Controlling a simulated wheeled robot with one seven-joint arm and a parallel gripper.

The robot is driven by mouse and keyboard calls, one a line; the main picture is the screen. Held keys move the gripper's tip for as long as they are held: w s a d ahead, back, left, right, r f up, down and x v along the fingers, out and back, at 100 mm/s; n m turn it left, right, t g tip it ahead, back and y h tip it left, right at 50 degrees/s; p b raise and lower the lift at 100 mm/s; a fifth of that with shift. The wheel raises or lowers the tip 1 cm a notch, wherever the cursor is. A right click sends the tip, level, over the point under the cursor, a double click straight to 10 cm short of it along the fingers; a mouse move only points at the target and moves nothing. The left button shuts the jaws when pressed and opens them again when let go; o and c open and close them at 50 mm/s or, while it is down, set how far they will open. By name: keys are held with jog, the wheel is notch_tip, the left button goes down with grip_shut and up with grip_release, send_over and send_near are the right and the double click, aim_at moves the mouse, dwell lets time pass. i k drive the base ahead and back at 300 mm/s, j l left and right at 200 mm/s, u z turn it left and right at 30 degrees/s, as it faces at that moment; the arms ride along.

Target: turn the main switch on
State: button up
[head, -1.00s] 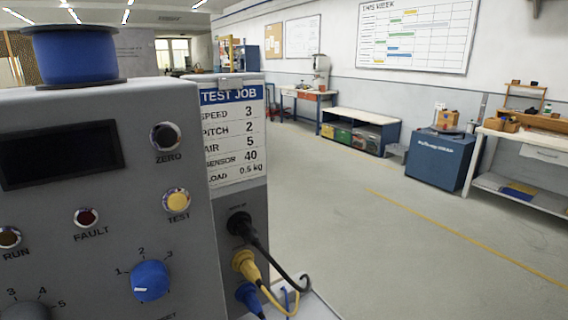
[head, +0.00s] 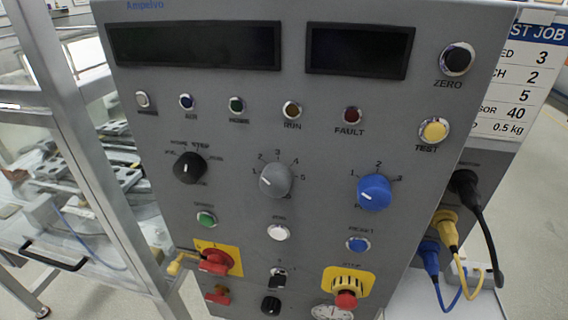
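The grey control panel (head: 330,130) fills most of the head view. A red rotary handle on a yellow plate (head: 232,258) sits at its lower left and looks like the main switch (head: 214,262). The handle lies roughly sideways; its position marks are too small to read. A small yellow piece (head: 178,264) sticks out at the left beside the plate. Both display windows (head: 193,46) (head: 359,50) are dark. My gripper is not in view.
Below the switch is a smaller red part (head: 217,295). A red stop button (head: 346,299) on yellow is at the lower right. Above are black (head: 189,168), grey (head: 276,180) and blue (head: 374,192) knobs. Cables (head: 480,235) hang at right; a framed glass enclosure (head: 70,130) stands at left.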

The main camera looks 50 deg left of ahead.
aim_at(217, 261)
jog(key=u, duration=1.45)
jog(key=k+j+z, duration=0.1)
jog(key=j+z, duration=0.2)
jog(key=j, duration=0.4)
